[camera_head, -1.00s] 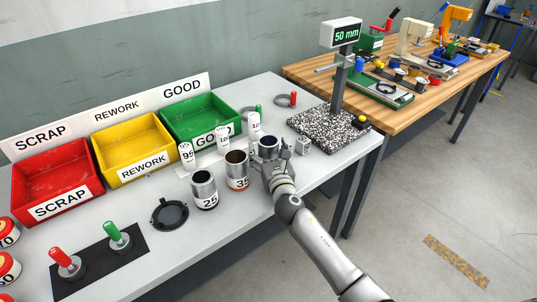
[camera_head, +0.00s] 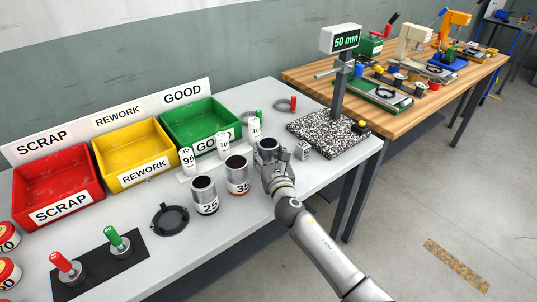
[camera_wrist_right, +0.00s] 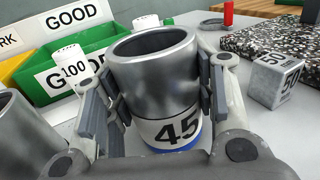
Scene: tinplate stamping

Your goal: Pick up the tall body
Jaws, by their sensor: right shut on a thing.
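The tall body is taken to be the metal cylinder marked 45, with an open top and a blue band at its base. It shows in the head view (camera_head: 267,145) and large in the right wrist view (camera_wrist_right: 152,75). My right gripper (camera_head: 270,158) has a finger on each side of it and is shut on it, as the wrist view (camera_wrist_right: 160,88) also shows. The body is upright; I cannot tell whether its base touches the table. My left gripper is not in view.
Metal cylinders marked 35 (camera_head: 237,173) and 25 (camera_head: 204,193) stand to the left. A small 50 block (camera_head: 303,151) and a speckled gauge base (camera_head: 315,124) are close on the right. Red, yellow and green bins (camera_head: 200,122) stand behind. A black ring fixture (camera_head: 170,219) lies at front left.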

